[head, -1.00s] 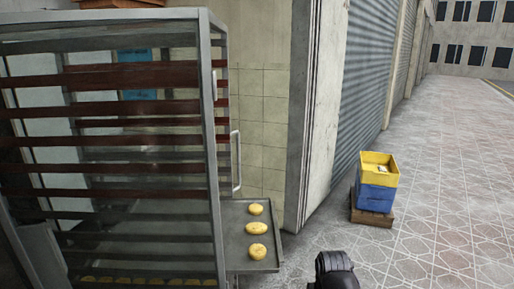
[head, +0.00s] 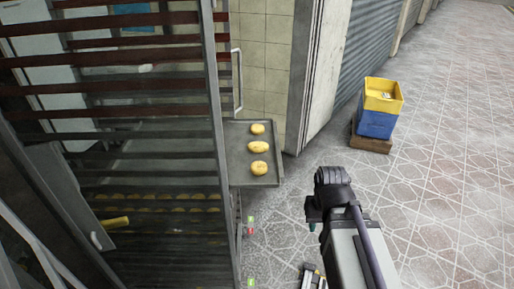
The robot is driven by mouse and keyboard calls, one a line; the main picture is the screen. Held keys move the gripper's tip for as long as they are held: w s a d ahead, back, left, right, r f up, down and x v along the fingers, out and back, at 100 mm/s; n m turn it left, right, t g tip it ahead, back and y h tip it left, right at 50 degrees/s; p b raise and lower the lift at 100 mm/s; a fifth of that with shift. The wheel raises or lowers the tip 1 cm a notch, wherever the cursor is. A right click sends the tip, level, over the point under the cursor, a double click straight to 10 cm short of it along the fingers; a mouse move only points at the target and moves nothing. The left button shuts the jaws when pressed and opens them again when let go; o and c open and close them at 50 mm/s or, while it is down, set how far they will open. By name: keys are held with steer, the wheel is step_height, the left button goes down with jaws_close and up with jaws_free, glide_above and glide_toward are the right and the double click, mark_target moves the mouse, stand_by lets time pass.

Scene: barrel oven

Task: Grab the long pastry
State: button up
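A long oval pastry (head: 259,147) lies in the middle of a row of three on a grey tray (head: 240,179). A rounder pastry (head: 257,128) lies behind it and another round one (head: 259,168) in front of it. The tray sticks out from the right side of the tall slatted metal rack. My arm shows at the lower right, apart from the tray. I cannot make out my gripper. A small dark and pale part shows at the bottom edge, and I cannot tell what it is.
The metal rack (head: 213,105) with an upright handle (head: 237,80) fills the left side. More pastries (head: 165,196) show dimly behind its slats. A yellow crate (head: 383,97) sits on a blue crate (head: 376,124) on a wooden base (head: 371,144). Paved floor right of the tray is open.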

steer(key=shift+o, duration=0.5)
steer(key=o, duration=1.1)
steer(key=shift+o, duration=0.2)
step_height(320, 180, up, 11)
steer(key=p, duration=1.1)
glide_above(258, 144)
step_height(258, 144, down, 11)
steer(key=b, duration=1)
steer(key=shift+r+b, duration=0.1)
steer(key=shift+b, duration=0.25)
steer(key=shift+r, duration=0.25)
steer(key=shift+c, duration=0.2)
steer(key=c, duration=0.6)
